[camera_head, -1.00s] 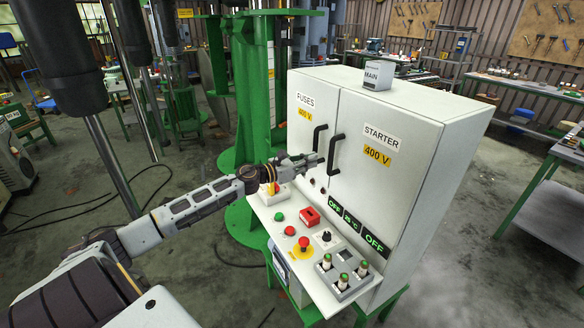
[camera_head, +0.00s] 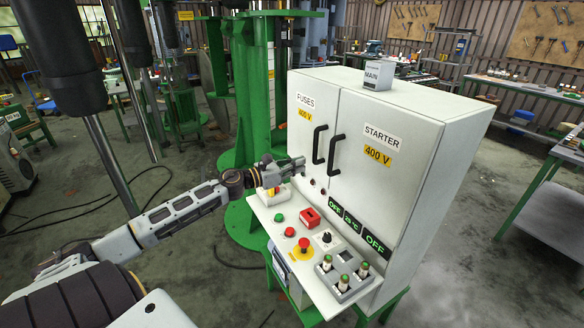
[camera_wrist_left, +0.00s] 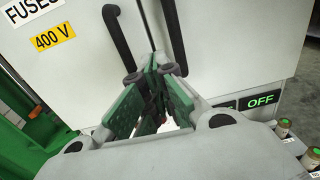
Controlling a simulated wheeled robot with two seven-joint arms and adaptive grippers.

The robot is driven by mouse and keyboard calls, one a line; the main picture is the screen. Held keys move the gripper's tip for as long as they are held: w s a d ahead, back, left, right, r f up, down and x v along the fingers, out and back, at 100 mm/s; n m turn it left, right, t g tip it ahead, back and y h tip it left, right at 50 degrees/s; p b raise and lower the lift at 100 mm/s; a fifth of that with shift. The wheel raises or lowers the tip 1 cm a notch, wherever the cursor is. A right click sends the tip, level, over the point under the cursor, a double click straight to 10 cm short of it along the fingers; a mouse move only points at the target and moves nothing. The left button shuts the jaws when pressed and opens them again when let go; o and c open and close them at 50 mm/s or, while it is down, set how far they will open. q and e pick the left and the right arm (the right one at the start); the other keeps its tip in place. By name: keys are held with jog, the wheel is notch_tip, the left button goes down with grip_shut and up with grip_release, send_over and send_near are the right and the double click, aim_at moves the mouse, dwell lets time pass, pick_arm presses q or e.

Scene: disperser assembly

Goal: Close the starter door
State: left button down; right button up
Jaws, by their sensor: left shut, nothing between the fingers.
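The starter door (camera_head: 377,165) is the right white panel of the cabinet, marked STARTER 400 V, and it looks flush with the front. Its black handle (camera_head: 335,153) is beside the fuses door's handle (camera_head: 319,144). My left gripper (camera_head: 300,163) is shut and empty, left of both handles and apart from them in the head view. In the left wrist view, the green-padded fingers (camera_wrist_left: 152,75) meet in front of the seam between the doors, below the fuses handle (camera_wrist_left: 124,35). The starter handle (camera_wrist_left: 173,30) is partly cut off at the top. My right gripper is not in view.
The fuses door (camera_head: 304,125) is the left panel. Below the doors, a sloped console (camera_head: 296,262) carries buttons, a red emergency stop (camera_head: 304,243) and several green-topped fuses. A small MAIN box (camera_head: 376,75) stands on the cabinet. A green column is behind at left.

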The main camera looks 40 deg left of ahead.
pick_arm(q)
jog(key=shift+s+a, duration=0.25)
jog(key=shift+s, duration=0.25)
dwell(0.3)
jog(key=shift+r, duration=0.1)
